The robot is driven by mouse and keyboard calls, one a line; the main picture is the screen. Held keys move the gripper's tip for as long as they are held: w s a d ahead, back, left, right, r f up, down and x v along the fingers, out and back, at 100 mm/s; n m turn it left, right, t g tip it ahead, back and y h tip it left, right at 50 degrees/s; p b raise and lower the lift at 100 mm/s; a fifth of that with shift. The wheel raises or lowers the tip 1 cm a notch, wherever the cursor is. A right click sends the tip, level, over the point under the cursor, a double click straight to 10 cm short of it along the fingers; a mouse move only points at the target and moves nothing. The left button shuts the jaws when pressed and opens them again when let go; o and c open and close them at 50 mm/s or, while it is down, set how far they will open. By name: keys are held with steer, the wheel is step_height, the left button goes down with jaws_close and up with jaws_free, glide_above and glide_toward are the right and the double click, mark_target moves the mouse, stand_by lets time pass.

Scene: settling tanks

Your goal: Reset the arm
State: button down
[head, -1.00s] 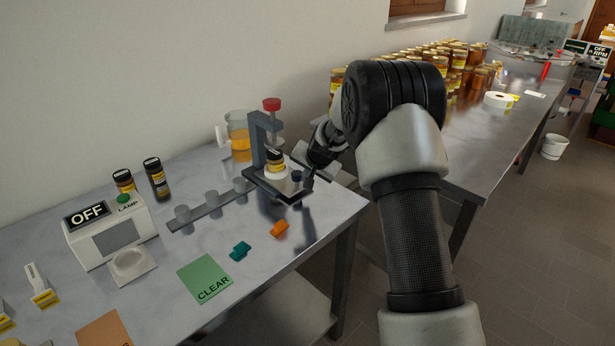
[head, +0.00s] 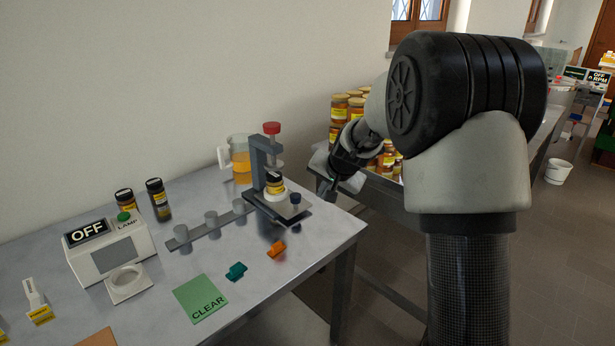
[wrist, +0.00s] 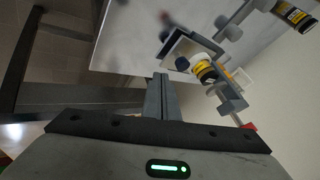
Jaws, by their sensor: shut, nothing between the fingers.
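My gripper (head: 326,196) is at the right end of the near steel table (head: 345,228), just right of the grey press stand (head: 257,165). In the wrist view my gripper's fingers (wrist: 158,80) are together with nothing between them, and they point toward the table edge. A small dark-lidded jar with a yellow label (head: 274,184) sits in the stand under its red knob (head: 271,128). The jar also shows in the wrist view (wrist: 206,74), apart from the fingers. My arm hides part of the second table behind it.
A lamp box (head: 110,245) reading OFF, two dark jars, a beaker of amber liquid (head: 240,160), a rack of grey cups (head: 212,222), a green CLEAR card (head: 200,298) and teal and orange pieces are on the table. Honey jars (head: 345,108) crowd the table behind.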

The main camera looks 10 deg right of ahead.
steer(key=s+a+r+n+g, duration=0.1)
steer(key=s+r+n, duration=0.1)
steer(key=s+r, duration=0.6)
steer(key=s+a+r+n, duration=0.15)
steer(key=s+r, duration=0.25)
steer(key=s, duration=0.8)
steer(key=s+d+f+n+h, duration=0.1)
steer(key=s+d+n, duration=0.15)
steer(key=s, duration=1.75)
step_height(320, 180, up, 13)
steer(key=p, duration=1.3)
steer(key=shift+a+n+g, duration=0.2)
steer(key=shift+n+g, duration=0.1)
steer(key=shift+g, duration=0.1)
